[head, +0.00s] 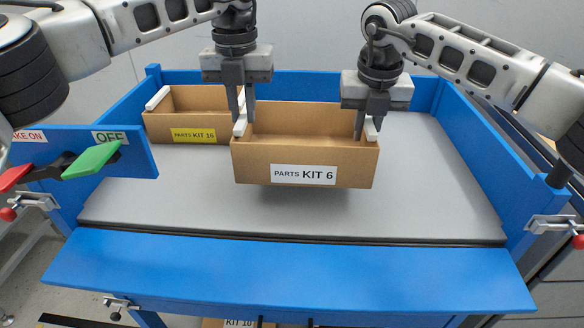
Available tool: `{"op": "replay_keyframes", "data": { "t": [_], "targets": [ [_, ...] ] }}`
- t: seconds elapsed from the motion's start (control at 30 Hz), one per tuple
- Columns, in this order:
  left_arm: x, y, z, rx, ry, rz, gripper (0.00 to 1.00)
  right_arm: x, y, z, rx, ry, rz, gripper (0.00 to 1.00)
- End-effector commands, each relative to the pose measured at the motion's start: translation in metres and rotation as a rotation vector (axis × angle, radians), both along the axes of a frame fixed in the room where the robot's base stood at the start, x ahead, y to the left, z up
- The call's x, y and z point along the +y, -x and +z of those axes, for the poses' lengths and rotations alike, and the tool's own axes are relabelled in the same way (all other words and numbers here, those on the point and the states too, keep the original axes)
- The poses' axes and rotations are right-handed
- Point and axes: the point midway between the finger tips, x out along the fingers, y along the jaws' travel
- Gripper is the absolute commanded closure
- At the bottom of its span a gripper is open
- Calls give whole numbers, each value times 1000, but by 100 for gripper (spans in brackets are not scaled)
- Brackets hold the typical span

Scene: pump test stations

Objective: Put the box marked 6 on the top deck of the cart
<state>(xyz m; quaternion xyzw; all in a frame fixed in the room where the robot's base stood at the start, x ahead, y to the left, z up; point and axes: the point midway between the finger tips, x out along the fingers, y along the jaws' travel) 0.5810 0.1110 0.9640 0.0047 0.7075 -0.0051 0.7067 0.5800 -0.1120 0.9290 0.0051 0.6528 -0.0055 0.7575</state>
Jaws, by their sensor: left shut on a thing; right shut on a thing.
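The box marked 6 (255,160) is an open brown box with a white label reading PARTS KIT 6. It hangs above the grey deck, with a shadow under it. My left gripper (240,118) is shut on the white grip at its left end. My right gripper (366,125) is shut on the white grip at its right end. The box looks roughly level. The cart's top deck (430,205) is a grey surface inside blue side and back walls, with a blue flap (280,275) along the front.
A second brown box, PARTS KIT 16 (160,130), stands at the back left of the deck. The deck's right side and front are clear. A blue panel with a green-and-red lever (92,160) juts in at left. Another box, KIT 10 (212,323), shows below.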

Motion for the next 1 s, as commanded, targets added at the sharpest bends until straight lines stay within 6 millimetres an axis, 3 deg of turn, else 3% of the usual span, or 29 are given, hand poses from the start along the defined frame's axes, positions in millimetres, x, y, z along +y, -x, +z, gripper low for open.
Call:
{"op": "replay_keyframes", "data": {
  "t": [0.47,1.0],
  "targets": [
    [3,-1,-3,0,-5,6,100,-3,-1,-3,0,2,-4,100],
    [3,-1,-41,0,-5,6,100,-2,-1,-40,0,2,-4,100]
  ]
}}
